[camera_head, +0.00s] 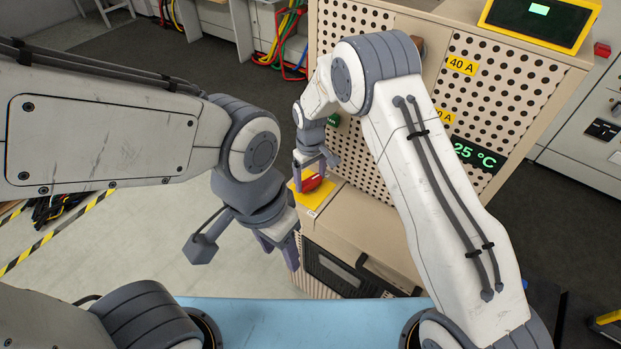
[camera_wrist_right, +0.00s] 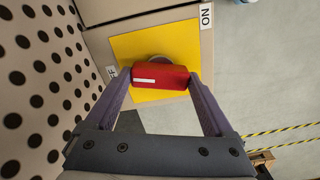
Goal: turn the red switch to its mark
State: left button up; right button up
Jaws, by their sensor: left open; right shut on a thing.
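The red switch (camera_wrist_right: 160,77) is a bar-shaped handle on a yellow plate (camera_wrist_right: 130,45). Its white stripe is on the left half, toward a small, partly hidden label (camera_wrist_right: 111,73) in the right wrist view. An "ON" label (camera_wrist_right: 207,17) is at the plate's upper right corner. My right gripper (camera_wrist_right: 160,80) is shut on the handle, one finger at each end. In the head view the switch (camera_head: 312,183) shows below my right gripper (camera_head: 314,172). My left gripper (camera_head: 279,248) is open and empty, lower and nearer, in front of the cabinet.
The beige cabinet (camera_head: 385,225) carries the switch on a ledge, with a perforated panel (camera_head: 350,165) behind. A green "25 °C" display (camera_head: 476,155) and a yellow-framed screen (camera_head: 540,18) are at right. A blue surface (camera_head: 300,325) lies at the bottom.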

aim_at(311, 180)
jog(key=shift+r+n, duration=0.1)
jog(key=shift+n, duration=1.4)
jog(key=shift+w, duration=0.1)
jog(key=o, duration=1.1)
notch_tip(311, 180, up, 10)
jog(key=shift+r+b, duration=0.25)
jog(key=shift+b, duration=0.5)
